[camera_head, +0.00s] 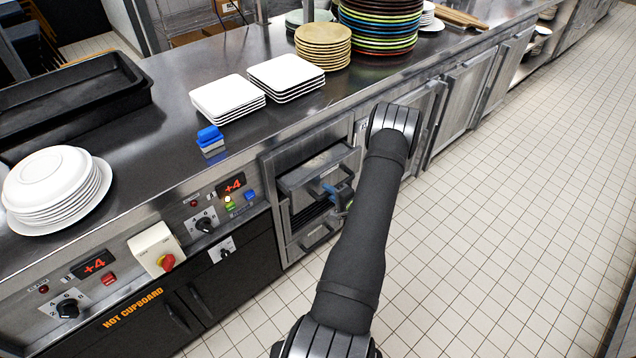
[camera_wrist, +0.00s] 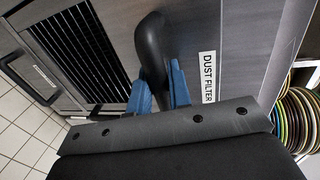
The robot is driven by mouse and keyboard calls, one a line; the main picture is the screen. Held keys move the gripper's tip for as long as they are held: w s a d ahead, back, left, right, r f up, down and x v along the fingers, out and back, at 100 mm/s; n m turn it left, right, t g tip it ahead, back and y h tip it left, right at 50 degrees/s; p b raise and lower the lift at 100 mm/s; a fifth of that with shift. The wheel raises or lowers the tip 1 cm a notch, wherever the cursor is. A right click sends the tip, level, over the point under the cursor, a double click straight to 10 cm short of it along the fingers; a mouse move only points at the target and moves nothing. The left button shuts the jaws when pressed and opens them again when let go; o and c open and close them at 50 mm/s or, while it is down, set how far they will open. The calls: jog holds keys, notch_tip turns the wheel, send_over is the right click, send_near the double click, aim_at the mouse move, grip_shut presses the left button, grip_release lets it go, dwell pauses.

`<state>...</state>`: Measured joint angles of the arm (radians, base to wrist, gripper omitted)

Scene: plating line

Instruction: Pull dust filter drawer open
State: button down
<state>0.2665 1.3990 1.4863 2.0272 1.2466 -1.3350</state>
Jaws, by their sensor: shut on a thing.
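The dust filter drawer (camera_head: 306,177) is the grey top unit in the cabinet under the counter, and it appears to stand out a little from the cabinet face. Its front with the white DUST FILTER label (camera_wrist: 208,77) fills the upper part of the wrist view. The dark curved handle (camera_wrist: 150,48) lies between my gripper's blue fingers (camera_wrist: 160,88), which are shut on it. In the head view my gripper (camera_head: 336,193) is at the drawer's handle, partly hidden behind my arm. How far the drawer is out is hard to tell.
A louvred grille (camera_wrist: 78,45) and a lower panel with a handle (camera_head: 318,237) lie below the drawer. Control knobs (camera_head: 205,223) are at left. White square plates (camera_head: 227,97) and a blue-topped block (camera_head: 210,136) sit on the counter. The tiled floor (camera_head: 480,200) at right is clear.

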jog(key=f+v, duration=0.2)
jog(key=v, duration=0.9)
jog(key=f+v, duration=0.3)
jog(key=v, duration=0.9)
jog(key=shift+s+d, duration=0.45)
jog(key=c, duration=1.4)
grip_release()
jog(key=shift+d+r, duration=0.1)
jog(key=v, duration=1.7)
jog(key=shift+s+d, duration=0.1)
jog(key=shift+s, duration=0.05)
jog(key=x, duration=1.7)
jog(key=shift+a, duration=0.25)
jog(key=shift+d, duration=0.1)
jog(key=v, duration=1.7)
